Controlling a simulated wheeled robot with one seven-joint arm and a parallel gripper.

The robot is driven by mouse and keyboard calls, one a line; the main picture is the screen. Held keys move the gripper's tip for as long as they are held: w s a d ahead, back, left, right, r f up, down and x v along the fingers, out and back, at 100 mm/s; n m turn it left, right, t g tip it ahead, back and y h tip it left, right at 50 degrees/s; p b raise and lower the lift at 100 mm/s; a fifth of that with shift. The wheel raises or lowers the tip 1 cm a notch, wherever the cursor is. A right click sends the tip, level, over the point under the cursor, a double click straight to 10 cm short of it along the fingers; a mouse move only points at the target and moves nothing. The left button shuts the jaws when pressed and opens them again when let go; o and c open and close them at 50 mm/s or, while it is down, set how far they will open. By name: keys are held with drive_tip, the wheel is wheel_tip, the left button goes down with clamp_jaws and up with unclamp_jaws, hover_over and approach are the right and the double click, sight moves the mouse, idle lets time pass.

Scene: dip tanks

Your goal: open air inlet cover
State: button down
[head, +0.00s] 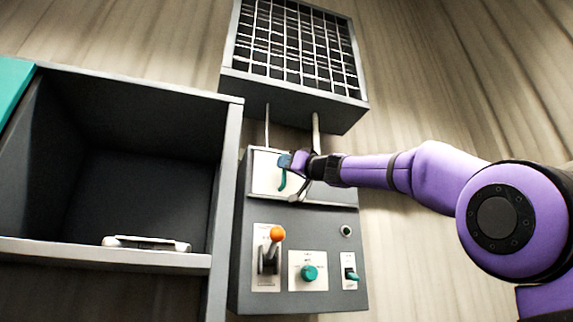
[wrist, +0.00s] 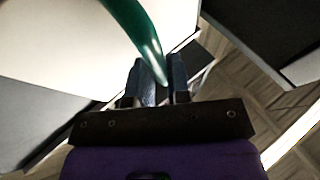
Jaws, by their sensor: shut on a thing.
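A white panel (head: 264,175) with a curved teal handle (head: 283,181) is on the upper part of a grey control box. It looks like the cover, but I see no label that says so. My gripper (head: 291,162) comes from the right and is shut on the handle. In the wrist view the handle (wrist: 133,30) curves down, its lower end between my two dark fingers (wrist: 160,77). The white panel (wrist: 60,45) fills the upper left there. My gripper hides part of the panel in the head view.
The control box (head: 243,240) has a lever with an orange knob (head: 277,233), a teal rotary knob (head: 309,273) and a teal switch (head: 351,274) below. A grille unit (head: 290,95) hangs above. An open grey cabinet (head: 130,255) with a white object (head: 146,243) stands left.

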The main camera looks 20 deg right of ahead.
drive_tip(key=d, duration=1.6)
drive_tip(key=shift+s+r, duration=0.1)
drive_tip(key=c, duration=1.1)
unclamp_jaws()
drive_tip(key=v, duration=1)
drive_tip(key=shift+s+d+f, duration=0.1)
drive_tip(key=shift+s+f, duration=0.15)
